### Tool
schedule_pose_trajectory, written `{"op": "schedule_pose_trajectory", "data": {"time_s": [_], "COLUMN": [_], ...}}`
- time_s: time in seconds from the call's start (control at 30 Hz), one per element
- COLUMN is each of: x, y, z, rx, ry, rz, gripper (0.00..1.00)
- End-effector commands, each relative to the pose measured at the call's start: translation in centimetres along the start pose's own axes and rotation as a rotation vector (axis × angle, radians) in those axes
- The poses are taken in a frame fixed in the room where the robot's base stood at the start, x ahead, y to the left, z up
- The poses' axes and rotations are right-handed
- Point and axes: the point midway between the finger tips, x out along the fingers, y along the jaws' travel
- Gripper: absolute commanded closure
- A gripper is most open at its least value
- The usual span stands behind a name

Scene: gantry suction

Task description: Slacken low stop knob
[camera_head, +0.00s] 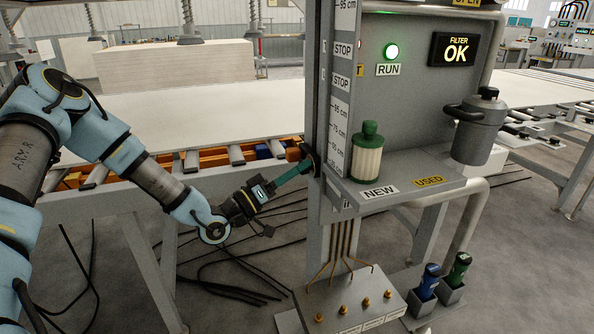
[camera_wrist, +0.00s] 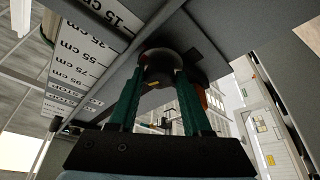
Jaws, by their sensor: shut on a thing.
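My gripper (camera_head: 303,166) reaches in from the left to the side of the grey post, its green fingers pointing up and right. In the wrist view, the two green fingers of my gripper (camera_wrist: 160,82) stand on either side of a dark round knob (camera_wrist: 158,66) and are shut on it. The knob also shows in the head view (camera_head: 313,157) as a small dark shape at the post, mostly hidden by the fingertips and post edge. Two STOP labels, an upper one (camera_head: 343,50) and a lower one (camera_head: 340,82), are on the scaled post above it.
A white-topped conveyor (camera_head: 190,110) lies behind my arm.

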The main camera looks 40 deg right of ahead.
Motion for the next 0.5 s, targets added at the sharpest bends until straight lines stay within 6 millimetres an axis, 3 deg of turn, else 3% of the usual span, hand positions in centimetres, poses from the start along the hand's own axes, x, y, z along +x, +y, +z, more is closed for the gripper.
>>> {"op": "schedule_pose_trajectory", "data": {"time_s": [0.03,0.07,0.3,0.5], "x": [-0.03,-0.03,-0.02,-0.01], "y": [-0.04,-0.04,-0.03,-0.02], "z": [-0.01,-0.01,-0.01,-0.01], "rx": [0.001,0.001,0.001,0.001], "ry": [0.0,0.0,0.0,0.0], "rz": [-0.001,-0.001,0.0,0.0], "gripper": [1.0,0.49,0.22,0.21]}}
